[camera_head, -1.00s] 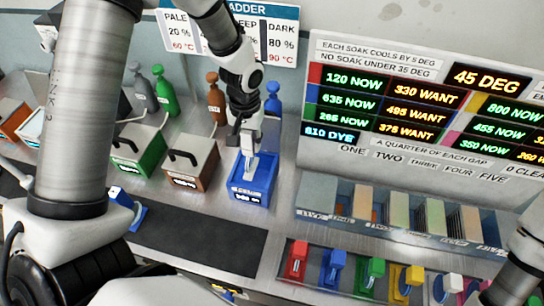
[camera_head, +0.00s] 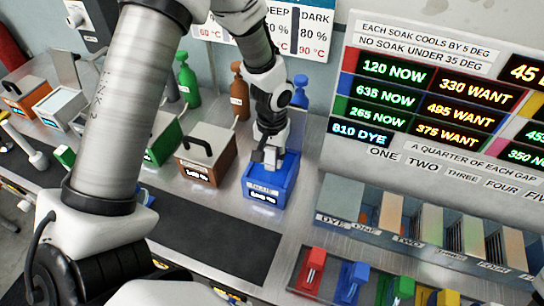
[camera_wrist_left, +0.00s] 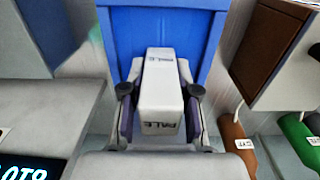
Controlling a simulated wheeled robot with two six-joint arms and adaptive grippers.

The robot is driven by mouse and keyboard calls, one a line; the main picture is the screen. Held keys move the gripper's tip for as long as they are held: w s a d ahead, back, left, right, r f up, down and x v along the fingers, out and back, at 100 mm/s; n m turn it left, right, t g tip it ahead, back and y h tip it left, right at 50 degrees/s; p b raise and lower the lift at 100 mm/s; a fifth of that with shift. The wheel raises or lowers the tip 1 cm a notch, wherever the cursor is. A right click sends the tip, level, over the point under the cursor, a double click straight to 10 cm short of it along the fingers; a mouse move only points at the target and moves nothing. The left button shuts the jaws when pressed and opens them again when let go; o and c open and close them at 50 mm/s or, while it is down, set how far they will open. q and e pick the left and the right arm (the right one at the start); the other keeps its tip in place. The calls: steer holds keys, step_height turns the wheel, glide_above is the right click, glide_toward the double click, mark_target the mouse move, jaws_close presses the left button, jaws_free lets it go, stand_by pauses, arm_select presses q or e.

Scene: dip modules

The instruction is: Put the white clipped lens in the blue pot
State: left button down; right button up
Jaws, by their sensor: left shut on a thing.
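The blue pot (camera_head: 285,190) stands on the steel bench at the right end of the row of pots. My left gripper (camera_head: 270,160) points down right over its top. In the left wrist view the gripper (camera_wrist_left: 160,125) is shut on a white block marked PALE (camera_wrist_left: 160,95), which looks like the clip of the white clipped lens. The block runs down against the blue of the pot (camera_wrist_left: 120,45). The lens itself is hidden, so I cannot tell how deep it sits. My right gripper is out of view.
A brown pot (camera_head: 207,165) with a black handle and a green pot (camera_head: 165,140) stand just left. Bottles (camera_head: 238,90) stand behind. A rack of panels (camera_head: 400,225) and coloured clips (camera_head: 352,280) are at the right. The dark mat (camera_head: 220,240) in front is clear.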

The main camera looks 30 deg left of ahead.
arm_select(q)
steer(key=shift+f, duration=0.2)
steer(key=c, duration=0.9)
jaws_free()
steer(key=shift+w, duration=0.1)
steer(key=shift+o, duration=0.2)
step_height(320, 180, up, 13)
steer(key=p, duration=1.1)
steer(key=shift+f, duration=0.25)
